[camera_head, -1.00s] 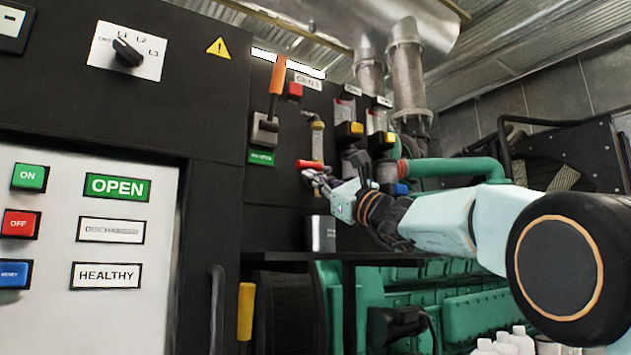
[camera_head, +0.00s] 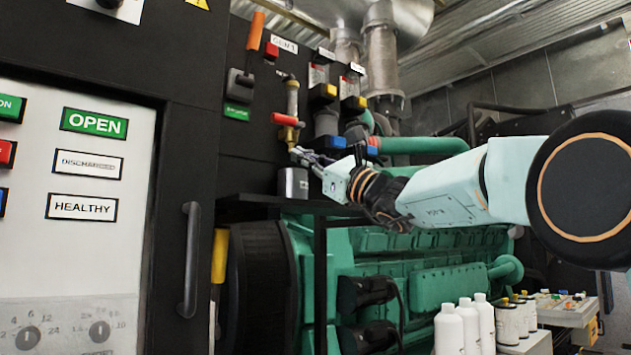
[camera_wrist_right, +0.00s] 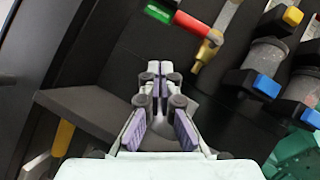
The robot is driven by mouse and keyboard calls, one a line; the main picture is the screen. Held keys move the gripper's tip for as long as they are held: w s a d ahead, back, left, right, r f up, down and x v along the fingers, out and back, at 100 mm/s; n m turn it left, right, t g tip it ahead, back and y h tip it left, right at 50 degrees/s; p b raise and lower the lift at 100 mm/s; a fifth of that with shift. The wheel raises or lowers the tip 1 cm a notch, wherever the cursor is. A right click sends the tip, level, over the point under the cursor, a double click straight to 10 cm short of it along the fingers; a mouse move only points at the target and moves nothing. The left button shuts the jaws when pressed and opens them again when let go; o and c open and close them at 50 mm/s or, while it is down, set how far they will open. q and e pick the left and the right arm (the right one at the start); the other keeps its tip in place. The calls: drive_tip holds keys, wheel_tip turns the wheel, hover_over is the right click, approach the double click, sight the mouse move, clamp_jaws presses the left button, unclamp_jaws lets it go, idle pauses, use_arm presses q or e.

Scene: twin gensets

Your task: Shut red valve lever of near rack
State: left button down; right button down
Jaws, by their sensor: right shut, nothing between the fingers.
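The red valve lever (camera_head: 285,119) sits on the dark panel of the near rack, lying roughly level across the foot of an upright brass-ended tube (camera_head: 292,100). In the right wrist view the red lever (camera_wrist_right: 192,24) is at the top, left of its brass valve body (camera_wrist_right: 207,50). My right gripper (camera_head: 298,155) is a little below the lever and apart from it. In the wrist view the fingers of my right gripper (camera_wrist_right: 160,68) are together and empty, pointing toward the panel. My left gripper is not in view.
A grey metal cup (camera_head: 293,184) stands on the black shelf just below my right gripper. An orange-handled lever (camera_head: 255,31) is up left. Blue valve parts (camera_head: 333,142) sit just right of the red lever. A green engine (camera_head: 380,270) fills the space below.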

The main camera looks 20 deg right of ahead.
drive_tip(key=s+f, duration=0.1)
drive_tip(key=s+d+b, duration=0.1)
drive_tip(key=s+f, duration=0.1)
drive_tip(key=shift+s+d+f+b, duration=0.25)
drive_tip(key=shift+s+f+b, duration=0.05)
drive_tip(key=shift+f, duration=0.05)
drive_tip(key=shift+s+a+r, duration=0.1)
drive_tip(key=shift+a, duration=0.15)
drive_tip(key=shift+d, duration=0.2)
